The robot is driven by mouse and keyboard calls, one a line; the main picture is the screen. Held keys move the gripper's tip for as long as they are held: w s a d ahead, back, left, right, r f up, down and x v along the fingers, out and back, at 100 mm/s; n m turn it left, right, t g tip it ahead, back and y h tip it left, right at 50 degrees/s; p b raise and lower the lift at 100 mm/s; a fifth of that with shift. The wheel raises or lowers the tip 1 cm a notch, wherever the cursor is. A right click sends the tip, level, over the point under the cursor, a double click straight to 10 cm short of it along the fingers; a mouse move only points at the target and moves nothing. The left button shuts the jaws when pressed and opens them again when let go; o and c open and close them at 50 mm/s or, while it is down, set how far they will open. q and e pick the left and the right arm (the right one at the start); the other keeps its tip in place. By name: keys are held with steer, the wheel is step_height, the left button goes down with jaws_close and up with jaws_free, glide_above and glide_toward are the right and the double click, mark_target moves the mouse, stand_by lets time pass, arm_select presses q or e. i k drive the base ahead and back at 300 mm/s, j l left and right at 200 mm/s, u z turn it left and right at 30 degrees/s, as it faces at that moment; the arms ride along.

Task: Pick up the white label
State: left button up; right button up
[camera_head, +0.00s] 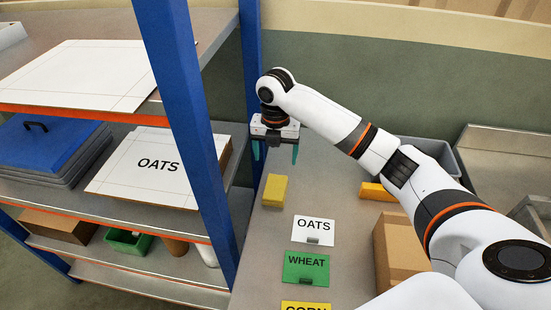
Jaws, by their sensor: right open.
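The white label (314,227) reads OATS and lies on the grey counter, with a small grey clip or tab at its lower edge. My right gripper (275,155) is open and empty, pointing down over the far left part of the counter. It is beyond the white label and a little to its left, apart from it. My left gripper does not show.
A green WHEAT label (305,267) and a partly cut-off yellow CORN label (306,305) lie nearer. A yellow block (275,190) sits between gripper and labels. A cardboard box (398,255) stands right. A blue shelf post (190,130) rises left, beside a white OATS box (150,165).

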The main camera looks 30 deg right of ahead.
mark_target(305, 230)
steer(key=k+j, duration=0.5)
steer(key=k, duration=0.2)
steer(key=k+j, duration=0.5)
steer(key=k, duration=0.15)
